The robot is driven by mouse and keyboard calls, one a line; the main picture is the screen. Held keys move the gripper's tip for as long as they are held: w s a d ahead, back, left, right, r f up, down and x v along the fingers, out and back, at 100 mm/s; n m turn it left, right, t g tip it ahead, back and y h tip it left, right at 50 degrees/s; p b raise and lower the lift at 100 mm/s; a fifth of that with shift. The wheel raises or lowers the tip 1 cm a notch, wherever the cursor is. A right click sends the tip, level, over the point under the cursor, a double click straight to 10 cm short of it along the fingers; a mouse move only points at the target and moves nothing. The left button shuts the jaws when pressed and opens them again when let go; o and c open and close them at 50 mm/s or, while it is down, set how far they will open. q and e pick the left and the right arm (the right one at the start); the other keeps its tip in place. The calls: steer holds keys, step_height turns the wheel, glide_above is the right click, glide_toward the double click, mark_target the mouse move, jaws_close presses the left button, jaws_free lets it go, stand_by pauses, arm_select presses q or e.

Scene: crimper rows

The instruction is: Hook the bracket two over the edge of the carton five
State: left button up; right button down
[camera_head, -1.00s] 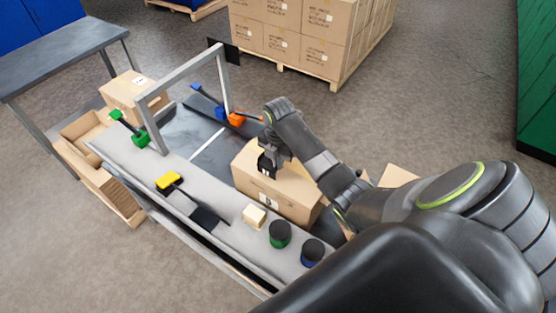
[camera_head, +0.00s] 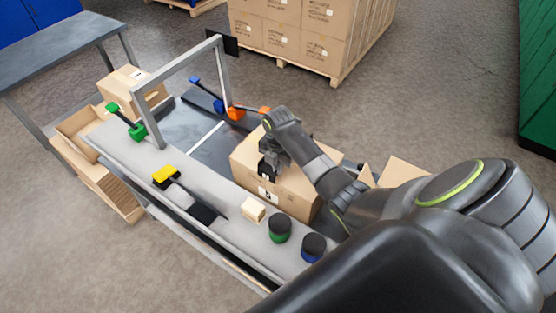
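A brown closed carton (camera_head: 293,199) with a white label on its near side sits right of centre on the dark belt; the mark on the label is too small to read surely. My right gripper (camera_head: 268,172) points down at the carton's near upper edge. A small black piece shows at its fingertips, against the carton; I cannot tell whether it is the bracket or the fingers themselves, nor whether it touches the edge. My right arm hides part of the carton's top. My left gripper is not in view.
A grey ledge holds a green-headed tool (camera_head: 136,132), a yellow-headed tool (camera_head: 165,175), a cream block (camera_head: 252,209), a green drum (camera_head: 279,229) and a blue drum (camera_head: 313,247). A grey frame (camera_head: 153,122) spans the belt. Blue and orange tools lie beyond. Another carton stands behind the frame.

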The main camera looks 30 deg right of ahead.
steer(key=shift+f+b, duration=0.55)
steer(key=shift+f, duration=1.1)
steer(key=c, duration=1.6)
jaws_free()
steer(key=shift+o, duration=0.2)
step_height(320, 180, up, 11)
steer(key=shift+f+b, duration=0.15)
steer(key=shift+b, duration=0.5)
step_height(320, 180, up, 7)
steer(key=p, duration=0.5)
steer(key=shift+f, duration=0.15)
